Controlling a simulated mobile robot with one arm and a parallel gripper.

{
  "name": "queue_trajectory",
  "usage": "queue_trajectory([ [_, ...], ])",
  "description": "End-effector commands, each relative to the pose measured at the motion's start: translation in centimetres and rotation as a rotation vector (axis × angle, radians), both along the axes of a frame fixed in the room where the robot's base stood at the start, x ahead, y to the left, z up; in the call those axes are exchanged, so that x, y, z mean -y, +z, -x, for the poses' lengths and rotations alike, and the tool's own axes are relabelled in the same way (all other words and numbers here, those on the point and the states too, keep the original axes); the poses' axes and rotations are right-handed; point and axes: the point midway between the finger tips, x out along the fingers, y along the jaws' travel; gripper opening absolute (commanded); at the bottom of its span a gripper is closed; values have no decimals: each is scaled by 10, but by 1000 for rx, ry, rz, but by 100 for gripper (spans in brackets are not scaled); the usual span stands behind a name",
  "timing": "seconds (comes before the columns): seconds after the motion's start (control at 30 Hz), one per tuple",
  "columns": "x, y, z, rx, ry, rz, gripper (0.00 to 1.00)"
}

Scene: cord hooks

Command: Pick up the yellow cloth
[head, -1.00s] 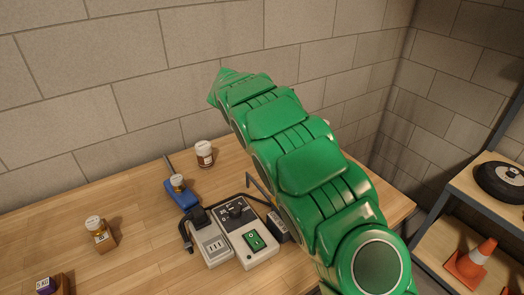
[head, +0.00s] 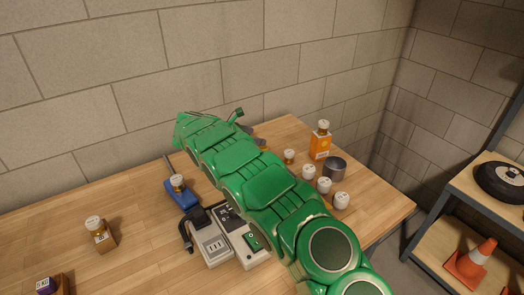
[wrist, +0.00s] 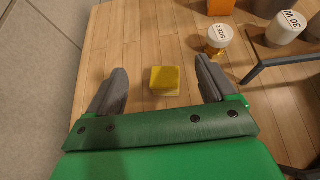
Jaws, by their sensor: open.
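The yellow cloth (wrist: 165,81) shows in the wrist view as a small, folded, block-like piece on the wooden table. My gripper (wrist: 160,66) is open, with one dark finger on each side of the cloth and a gap on both sides. The cloth is apart from the fingers. I cannot tell how high the fingers are above the table. In the head view my green arm covers the spot, and I cannot make out the cloth there.
A small white-capped jar (wrist: 218,38) stands right of the cloth, near a dark raised rack (wrist: 282,62). An orange bottle (head: 320,142), a metal cup (head: 334,167) and several jars stand at the back right. A grey device (head: 213,246) and blue tool (head: 181,194) lie nearer.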

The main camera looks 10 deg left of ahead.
Motion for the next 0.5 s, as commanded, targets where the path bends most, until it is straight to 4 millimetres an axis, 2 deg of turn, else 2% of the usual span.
queue_trajectory([
  [0.33, 0, -25, 0, 0, -1, 0, 85],
  [0.5, 0, -49, 1, 0, 0, 2, 85],
])
